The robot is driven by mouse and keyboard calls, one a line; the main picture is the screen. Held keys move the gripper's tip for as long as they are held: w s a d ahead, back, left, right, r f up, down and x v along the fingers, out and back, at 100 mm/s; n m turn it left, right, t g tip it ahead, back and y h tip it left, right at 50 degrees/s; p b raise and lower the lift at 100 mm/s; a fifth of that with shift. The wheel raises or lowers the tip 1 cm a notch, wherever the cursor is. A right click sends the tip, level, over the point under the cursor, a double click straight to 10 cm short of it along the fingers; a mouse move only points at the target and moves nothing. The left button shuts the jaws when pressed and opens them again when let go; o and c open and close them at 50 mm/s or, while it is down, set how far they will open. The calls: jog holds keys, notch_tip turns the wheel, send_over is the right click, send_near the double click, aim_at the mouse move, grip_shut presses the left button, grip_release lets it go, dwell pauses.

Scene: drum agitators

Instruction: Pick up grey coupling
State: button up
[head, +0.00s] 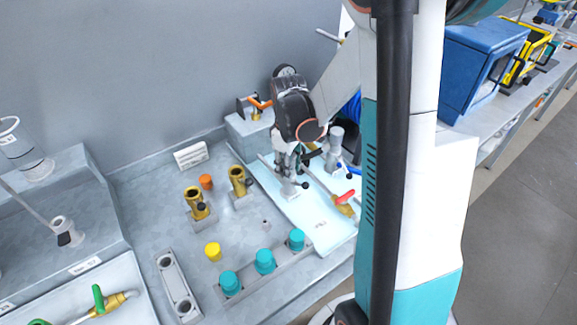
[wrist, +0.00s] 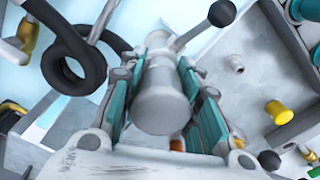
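The grey coupling (wrist: 160,95) is a smooth cylinder with a lever ending in a black ball (wrist: 222,12). In the wrist view it lies between the two teal-padded fingers of my gripper (wrist: 170,62). The pads are close on both sides, but I cannot tell whether they press on it. In the head view my gripper (head: 288,160) points down over the pale tray (head: 322,228), and the coupling's lower part (head: 290,190) shows beneath it. The fingers hide much of the coupling there.
Another grey fitting (head: 335,150) stands close on the right, and a red-handled brass valve (head: 344,205) lies on the tray. Brass fittings (head: 194,203), a yellow cap (head: 213,251) and teal caps (head: 264,261) stand to the left. A black hose loop (wrist: 75,60) shows in the wrist view.

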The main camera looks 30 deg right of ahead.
jog(key=shift+r, duration=0.1)
grip_shut()
jog(key=shift+r, duration=0.25)
notch_tip(320, 180, up, 19)
jog(key=p, duration=0.5)
jog(key=shift+r, duration=0.15)
jog(key=shift+w+a+r+p, duration=0.1)
jog(key=shift+w+a+p, duration=0.05)
jog(key=shift+p, duration=0.2)
